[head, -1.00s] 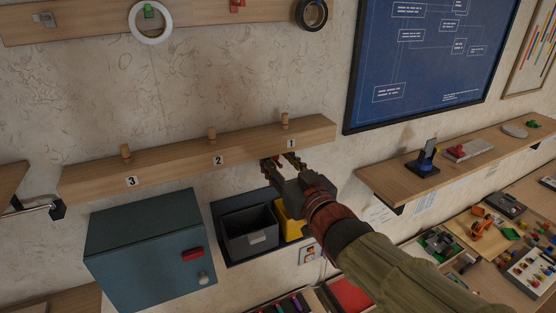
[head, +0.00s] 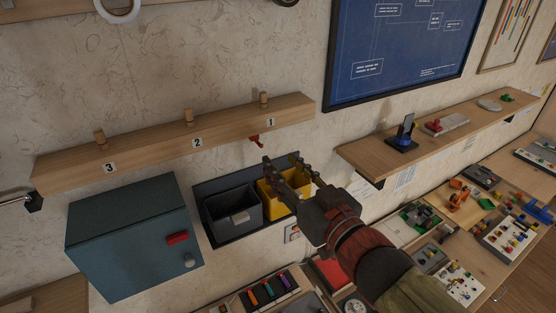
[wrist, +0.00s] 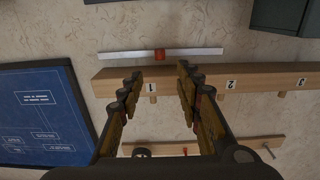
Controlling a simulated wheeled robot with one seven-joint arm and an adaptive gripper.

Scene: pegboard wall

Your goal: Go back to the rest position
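My gripper (head: 281,160) is open and empty in the head view. Its fingers are spread below and slightly right of peg 1 (head: 264,98), in front of the wall and the yellow bin. The wrist view also shows the gripper (wrist: 160,76) with its two fingers wide apart. Between and beyond them lie the wooden beam (wrist: 250,79) and a thin white bar with a red block (wrist: 160,55). No object is between the fingers.
The pegged beam (head: 150,148) runs along the wall, with a small red piece (head: 255,140) under it. Below are a blue-grey cabinet (head: 130,235), a dark bin (head: 232,212) and a yellow bin (head: 272,207). A shelf (head: 375,155) and a cluttered bench stand at right.

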